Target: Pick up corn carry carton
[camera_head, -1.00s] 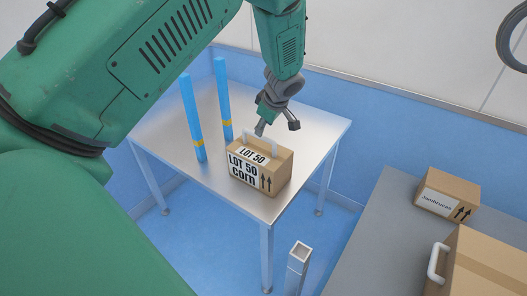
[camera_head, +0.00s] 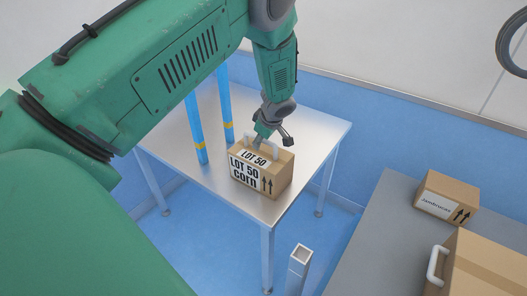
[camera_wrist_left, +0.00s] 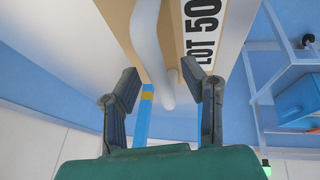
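The corn carton (camera_head: 262,174) is a brown box marked "LOT 50 corn" with a white handle (camera_head: 261,144) on top. It stands upright on the steel table (camera_head: 305,130). My left gripper (camera_head: 268,141) is right above the carton top, at the handle. In the left wrist view, the gripper (camera_wrist_left: 165,95) has its fingers spread apart, with the white handle (camera_wrist_left: 152,50) between and just beyond them. I cannot tell whether a finger touches the handle. My right gripper is not in view.
Two blue posts with yellow bands (camera_head: 228,110) stand left of the carton, close to my left arm. A grey table (camera_head: 375,240) at the right bears a smaller carton (camera_head: 440,198) and a larger handled box (camera_head: 490,265). The steel table's right part is clear.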

